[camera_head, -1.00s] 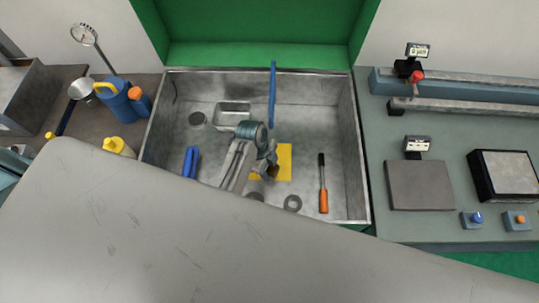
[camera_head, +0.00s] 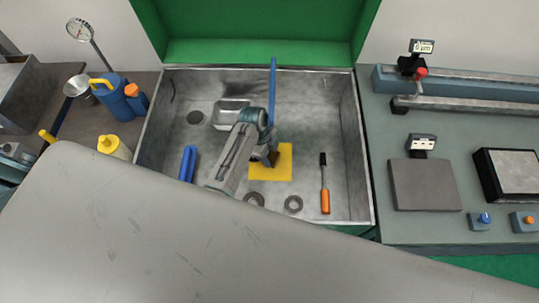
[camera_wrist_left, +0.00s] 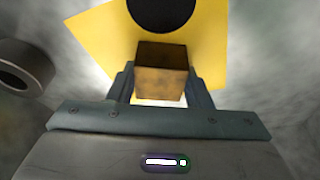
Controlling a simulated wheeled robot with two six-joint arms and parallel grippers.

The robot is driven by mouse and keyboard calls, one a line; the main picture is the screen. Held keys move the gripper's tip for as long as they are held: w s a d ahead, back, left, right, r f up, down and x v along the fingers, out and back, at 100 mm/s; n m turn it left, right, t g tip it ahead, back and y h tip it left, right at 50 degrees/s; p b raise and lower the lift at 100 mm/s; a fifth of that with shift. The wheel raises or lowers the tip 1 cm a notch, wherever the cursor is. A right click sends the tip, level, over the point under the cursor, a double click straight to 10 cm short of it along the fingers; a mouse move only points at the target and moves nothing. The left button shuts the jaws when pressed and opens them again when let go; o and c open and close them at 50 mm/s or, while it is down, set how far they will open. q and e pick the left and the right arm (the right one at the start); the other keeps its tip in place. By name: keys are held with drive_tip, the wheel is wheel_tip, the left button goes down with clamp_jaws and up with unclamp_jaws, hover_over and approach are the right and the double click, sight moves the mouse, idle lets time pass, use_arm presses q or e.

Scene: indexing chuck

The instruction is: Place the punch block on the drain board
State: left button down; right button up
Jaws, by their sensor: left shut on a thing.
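The punch block is a small brown block (camera_wrist_left: 162,70) between the fingers of my left gripper (camera_wrist_left: 160,88) in the left wrist view. My left gripper (camera_head: 269,157) is shut on it, and in the head view the block shows only as a small dark shape. The gripper is over the yellow square (camera_head: 283,167), likely the drain board, in the metal basin. In the left wrist view the yellow square (camera_wrist_left: 95,35) lies behind the block, with a black round spot beyond it. I cannot tell whether the block touches the square. My right gripper is out of view.
Basin walls surround the arm. Bare floor shows right of the square.

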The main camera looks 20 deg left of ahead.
use_arm(q)
drive_tip(key=c, duration=0.7)
unclamp_jaws()
drive_tip(key=shift+b+v, duration=1.25)
drive_tip(key=shift+v, duration=4.8)
